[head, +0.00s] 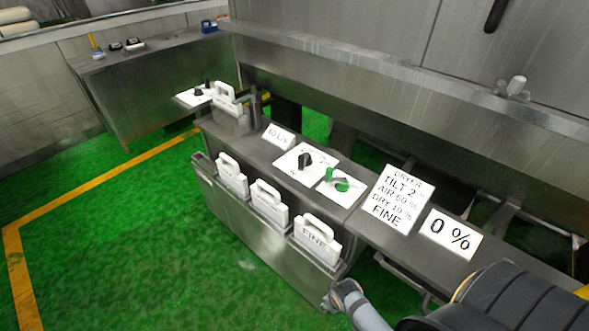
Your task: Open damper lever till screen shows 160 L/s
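A green lever (337,181) sits on a white plate on the steel ledge, left of the large dryer sign. It is probably the damper lever, but no label on it can be read. A small white sign (279,135) farther back on the ledge carries a short reading, perhaps in L/s, too small to read surely. A white display (449,234) at the right reads 0 %. Parts of one of my arms show at the bottom right, below the ledge and apart from the lever. No gripper fingers are visible.
A black knob (305,160) stands beside the lever. The dryer sign (398,198) lists TILT 2, air and dry percentages and FINE. Several white handled plates, one marked FINE (317,240), sit along the ledge's front. A steel bench (150,65) stands back left. Green floor lies open at left.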

